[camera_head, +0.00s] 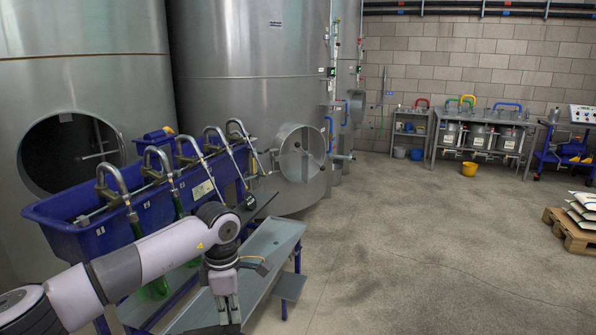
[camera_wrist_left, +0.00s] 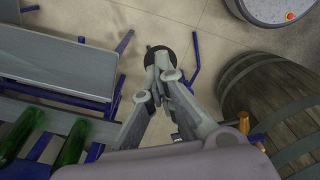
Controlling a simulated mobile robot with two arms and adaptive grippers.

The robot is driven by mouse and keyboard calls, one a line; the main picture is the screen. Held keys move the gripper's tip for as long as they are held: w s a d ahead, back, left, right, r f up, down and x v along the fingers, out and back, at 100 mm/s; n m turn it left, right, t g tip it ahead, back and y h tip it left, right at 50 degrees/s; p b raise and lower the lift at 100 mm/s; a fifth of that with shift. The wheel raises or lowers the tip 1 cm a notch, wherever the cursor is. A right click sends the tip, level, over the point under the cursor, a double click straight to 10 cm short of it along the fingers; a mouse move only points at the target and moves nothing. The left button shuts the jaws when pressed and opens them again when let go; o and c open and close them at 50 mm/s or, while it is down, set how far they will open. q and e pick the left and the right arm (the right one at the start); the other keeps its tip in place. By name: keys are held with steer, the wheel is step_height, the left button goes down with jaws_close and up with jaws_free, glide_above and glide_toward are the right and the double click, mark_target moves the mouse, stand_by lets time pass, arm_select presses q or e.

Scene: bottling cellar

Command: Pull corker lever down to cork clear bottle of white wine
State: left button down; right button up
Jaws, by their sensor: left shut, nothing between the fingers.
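My left gripper (camera_head: 228,312) hangs pointing down beside the blue filler's grey shelf in the head view. In the left wrist view its fingers (camera_wrist_left: 164,72) are together, with nothing between them. Just beyond the fingertips is a dark round part (camera_wrist_left: 158,52) with blue leg-like bars (camera_wrist_left: 194,66) around it; this may be the corker, but I cannot tell its lever. I cannot make out the clear bottle of white wine. My right gripper is not in view.
A blue filling trough (camera_head: 95,238) with curved spouts stands left. The floor (camera_head: 400,250) at right is mostly clear. A pallet (camera_head: 570,232) is far right.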

mark_target(231, 322)
arm_select(q)
steer(key=shift+f+b, duration=0.8)
steer(key=shift+f, duration=0.65)
steer(key=shift+f+b, duration=0.7)
steer(key=shift+f, duration=0.3)
steer(key=shift+r, duration=0.15)
steer(key=shift+r+p, duration=0.45)
steer(key=shift+r, duration=0.05)
steer(key=shift+r+p, duration=2.2)
steer(key=shift+r, duration=1.85)
